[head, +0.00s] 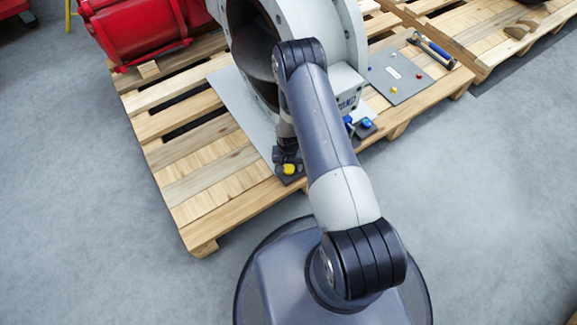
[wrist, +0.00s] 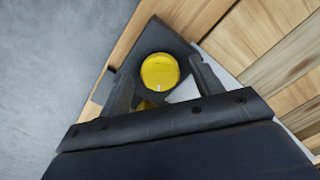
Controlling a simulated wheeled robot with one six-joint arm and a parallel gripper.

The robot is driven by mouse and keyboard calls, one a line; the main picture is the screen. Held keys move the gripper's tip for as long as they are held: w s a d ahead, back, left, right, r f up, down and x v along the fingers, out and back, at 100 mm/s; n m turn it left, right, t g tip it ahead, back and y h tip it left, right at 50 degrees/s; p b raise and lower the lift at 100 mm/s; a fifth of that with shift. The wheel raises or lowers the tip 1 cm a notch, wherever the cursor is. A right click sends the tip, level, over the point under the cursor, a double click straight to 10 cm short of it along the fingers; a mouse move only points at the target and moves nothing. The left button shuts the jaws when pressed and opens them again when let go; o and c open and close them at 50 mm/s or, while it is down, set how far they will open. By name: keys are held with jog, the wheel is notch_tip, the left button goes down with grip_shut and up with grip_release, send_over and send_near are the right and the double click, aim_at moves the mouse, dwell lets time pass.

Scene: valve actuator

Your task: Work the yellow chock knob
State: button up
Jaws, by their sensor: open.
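The yellow chock knob (head: 289,169) sits on a dark chock at the front edge of a wooden pallet, by the valve's grey base plate. In the wrist view, the round knob (wrist: 160,70) shows a small white mark near its lower rim. My gripper (head: 287,156) is right over the chock in the head view. In the wrist view, my gripper (wrist: 160,76) is open, with one finger on each side of the knob. I cannot tell whether either finger touches it. A smaller yellow patch (wrist: 145,105) shows below the knob, partly hidden by the gripper body.
The large grey valve body (head: 346,40) stands on the pallet (head: 200,165) behind my arm. A blue knob (head: 368,123) is on another block to the right. A grey panel (head: 400,88) with small coloured knobs lies farther right. A red actuator (head: 135,30) is at upper left.

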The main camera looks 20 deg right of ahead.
jog(key=c, duration=1)
jog(key=shift+m+b, duration=0.3)
jog(key=shift+m, duration=0.1)
jog(key=m+b, duration=0.2)
jog(key=m, duration=0.1)
jog(key=shift+m, duration=0.4)
jog(key=m+b, duration=0.2)
jog(key=m, duration=0.2)
jog(key=m+b, duration=0.2)
jog(key=m, duration=0.4)
jog(key=shift+m, duration=0.4)
jog(key=m+b, duration=0.1)
jog(key=m, duration=0.5)
jog(key=shift+m, duration=0.4)
